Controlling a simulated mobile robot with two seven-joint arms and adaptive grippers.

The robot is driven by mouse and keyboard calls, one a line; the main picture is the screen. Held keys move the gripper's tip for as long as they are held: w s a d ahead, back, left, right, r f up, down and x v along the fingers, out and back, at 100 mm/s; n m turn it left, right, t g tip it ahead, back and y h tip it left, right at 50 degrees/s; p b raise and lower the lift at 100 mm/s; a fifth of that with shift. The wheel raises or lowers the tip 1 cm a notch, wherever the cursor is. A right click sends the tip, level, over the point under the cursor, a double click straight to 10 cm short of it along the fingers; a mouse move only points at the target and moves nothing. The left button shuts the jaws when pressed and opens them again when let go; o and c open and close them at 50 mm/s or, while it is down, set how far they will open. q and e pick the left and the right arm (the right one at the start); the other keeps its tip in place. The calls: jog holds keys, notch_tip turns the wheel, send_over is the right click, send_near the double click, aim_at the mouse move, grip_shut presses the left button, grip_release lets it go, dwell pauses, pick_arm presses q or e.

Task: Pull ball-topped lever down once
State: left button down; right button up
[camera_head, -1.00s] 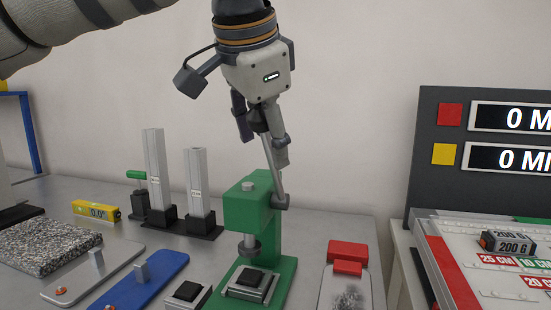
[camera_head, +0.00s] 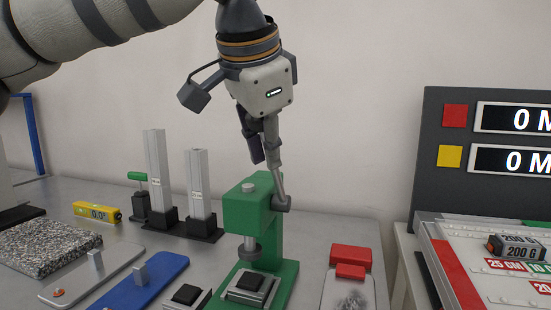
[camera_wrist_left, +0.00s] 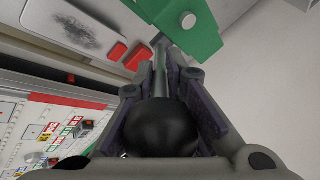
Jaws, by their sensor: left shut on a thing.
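A green press (camera_head: 246,212) stands upright on the table in the head view. Its grey lever rod (camera_head: 280,188) rises from a pivot on the press's right side, leaning slightly left. My left gripper (camera_head: 267,157) reaches down from above and is shut around the lever's top. The black ball (camera_wrist_left: 162,128) shows large between the fingers in the left wrist view, with the rod running away from it towards the green press (camera_wrist_left: 185,22). In the head view the fingers hide the ball. My right gripper is not in view.
Upright metal posts (camera_head: 156,180) stand left of the press, near a yellow level (camera_head: 97,212) and a granite slab (camera_head: 48,246). A red-ended plate (camera_head: 349,258) lies right of it. A dark display panel (camera_head: 437,180) stands at the right.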

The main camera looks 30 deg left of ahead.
pick_arm(q)
jog(key=s+f, duration=0.1)
jog(key=f, duration=0.1)
jog(key=s+f, duration=0.1)
jog(key=s, duration=0.1)
jog(key=shift+s+d+f+p, duration=0.3)
jog(key=shift+d+f+p, duration=0.1)
jog(key=shift+f, duration=0.1)
jog(key=c, duration=2.3)
grip_release()
jog(key=shift+s+d+f, duration=0.1)
jog(key=shift+s+f, duration=0.35)
jog(key=shift+f, duration=0.25)
jog(key=shift+s+d+f, duration=0.15)
jog(key=shift+s+f, duration=0.25)
jog(key=shift+f, duration=0.25)
jog(key=shift+s+d+f, duration=0.1)
jog(key=shift+s+f, duration=0.35)
jog(key=shift+f, duration=0.25)
jog(key=shift+o, duration=0.6)
jog(key=shift+s+f, duration=0.2)
jog(key=shift+f, duration=0.75)
jog(key=shift+s+f, duration=0.15)
jog(key=shift+f, duration=1.25)
